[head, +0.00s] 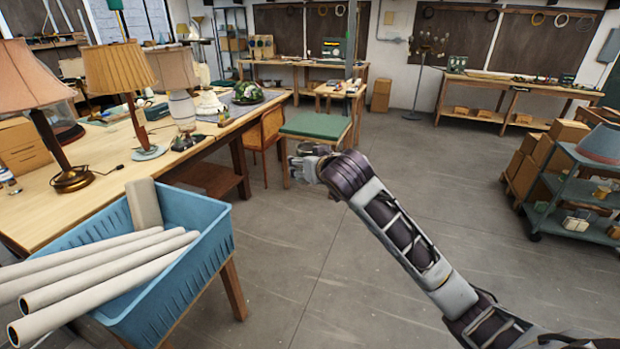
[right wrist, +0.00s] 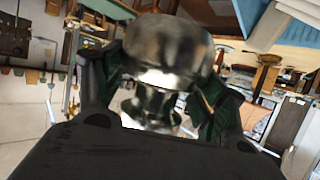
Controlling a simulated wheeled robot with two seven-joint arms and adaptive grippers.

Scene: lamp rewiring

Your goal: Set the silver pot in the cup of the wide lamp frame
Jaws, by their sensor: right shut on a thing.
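My right gripper (head: 303,163) is held out over the open floor, in front of the green-seated stool. It is shut on the silver pot (right wrist: 165,50), a shiny rounded metal piece with a narrower neck, seen close up in the right wrist view. The dark fingers of the gripper (right wrist: 163,100) press on it from both sides. In the head view the pot is too small and covered to make out clearly. I cannot pick out the wide lamp frame with its cup in either view. My left gripper is not in view.
A long wooden bench (head: 95,170) with several shaded lamps stands at the left. A blue crate (head: 185,270) with pale tubes is in front of it. The green-seated stool (head: 315,126) is ahead. Shelves (head: 570,225) and boxes stand at right. The middle floor is clear.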

